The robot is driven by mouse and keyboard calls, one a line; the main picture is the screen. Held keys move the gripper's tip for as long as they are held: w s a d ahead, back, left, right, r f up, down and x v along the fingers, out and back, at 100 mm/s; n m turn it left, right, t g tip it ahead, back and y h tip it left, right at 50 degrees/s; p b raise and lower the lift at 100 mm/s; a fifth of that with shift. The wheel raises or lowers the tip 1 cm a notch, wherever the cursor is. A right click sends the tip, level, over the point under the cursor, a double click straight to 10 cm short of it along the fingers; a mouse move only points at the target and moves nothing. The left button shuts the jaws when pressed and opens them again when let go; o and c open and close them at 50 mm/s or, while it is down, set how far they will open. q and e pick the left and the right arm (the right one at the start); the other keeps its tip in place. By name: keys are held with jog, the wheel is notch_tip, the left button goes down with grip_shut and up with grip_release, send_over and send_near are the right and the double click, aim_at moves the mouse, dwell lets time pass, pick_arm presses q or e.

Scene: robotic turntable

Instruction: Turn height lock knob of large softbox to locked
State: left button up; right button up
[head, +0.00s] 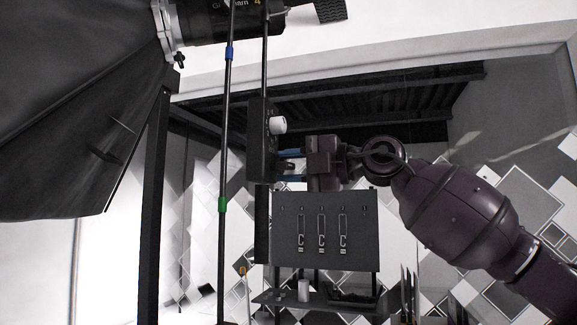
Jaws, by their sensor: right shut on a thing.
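The large softbox (62,130) fills the upper left, with its black lamp head (205,22) at the top. A dark box (256,145) sits on the upright pole (264,60) in the middle. A round white knob (277,125) sticks out from its upper right side, above my fingers and apart from them. My right gripper (291,163) comes in from the right, with its blue fingers against the box's lower right side. It is shut on what looks like the height lock knob, mostly hidden between the fingers. My left gripper is out of view.
A thin pole with blue and green bands (223,150) stands just left of the box. A dark panel with hanging clips (326,231) is close below my right gripper. A shelf with a white cylinder (304,291) is lower down.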

jog(key=shift+m, duration=0.6)
jog(key=o, duration=0.6)
jog(key=shift+d+f, duration=0.1)
jog(key=shift+d, duration=0.05)
jog(key=shift+s+d, duration=0.1)
jog(key=shift+d, duration=0.25)
jog(key=b+v, duration=0.2)
jog(key=v, duration=0.8)
jog(key=shift+a, duration=0.1)
